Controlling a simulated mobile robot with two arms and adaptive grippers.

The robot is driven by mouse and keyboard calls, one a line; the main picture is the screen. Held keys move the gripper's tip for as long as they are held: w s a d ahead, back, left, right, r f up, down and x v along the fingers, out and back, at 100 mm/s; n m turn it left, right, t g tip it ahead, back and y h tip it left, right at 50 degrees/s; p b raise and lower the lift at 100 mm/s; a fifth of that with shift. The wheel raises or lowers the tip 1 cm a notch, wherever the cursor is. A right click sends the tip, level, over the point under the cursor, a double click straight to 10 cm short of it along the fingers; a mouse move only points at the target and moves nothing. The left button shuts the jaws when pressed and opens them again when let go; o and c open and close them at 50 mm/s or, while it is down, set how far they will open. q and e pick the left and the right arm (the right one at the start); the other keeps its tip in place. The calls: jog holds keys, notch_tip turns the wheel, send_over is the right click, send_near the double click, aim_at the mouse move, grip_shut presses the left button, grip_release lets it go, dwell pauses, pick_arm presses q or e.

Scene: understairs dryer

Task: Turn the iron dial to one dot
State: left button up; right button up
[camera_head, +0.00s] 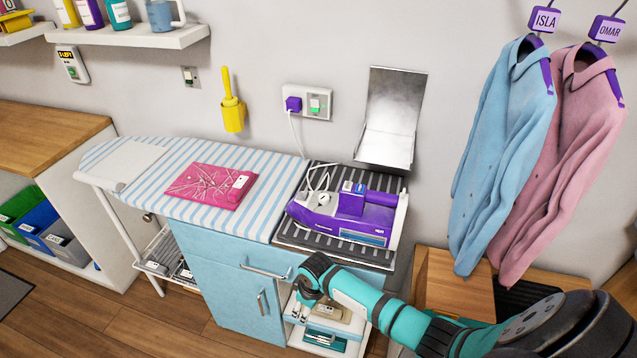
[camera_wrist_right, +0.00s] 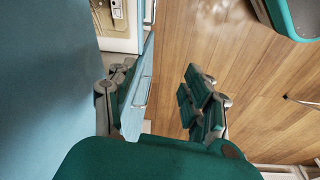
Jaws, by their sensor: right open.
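The purple iron (camera_head: 345,222) lies on a dark ribbed rest (camera_head: 338,251) at the right end of the ironing board. A small round pale part (camera_head: 324,198), which looks like its dial, shows on top; its dots and setting are too small to read. My right gripper (camera_head: 300,310) is below and in front of the iron, by the cabinet front, apart from the iron. In the right wrist view its two fingers (camera_wrist_right: 163,98) are spread with nothing between them. My left gripper is not in view.
A white cord runs up to the wall socket (camera_head: 308,102). Two shirts (camera_head: 503,150) hang at the right. A blue cabinet (camera_head: 225,280) with handles stands below.

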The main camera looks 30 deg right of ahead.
jog(key=w+r+n, duration=0.1)
jog(key=w+r, duration=0.2)
jog(key=r, duration=0.5)
notch_tip(320, 180, up, 36)
jog(key=f+n+g+h+p, duration=0.1)
jog(key=n+g+p, duration=0.1)
jog(key=n, duration=0.1)
send_over(324, 197)
pick_arm(q)
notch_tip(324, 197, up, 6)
jog(key=p, duration=0.2)
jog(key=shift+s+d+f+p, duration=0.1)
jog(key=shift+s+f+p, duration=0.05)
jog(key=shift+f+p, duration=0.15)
pick_arm(e)
notch_tip(324, 197, down, 16)
jog(key=shift+f, duration=0.2)
jog(key=c, duration=1)
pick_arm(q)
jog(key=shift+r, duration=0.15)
pick_arm(e)
jog(key=shift+r, duration=0.1)
jog(key=shift+c, duration=0.2)
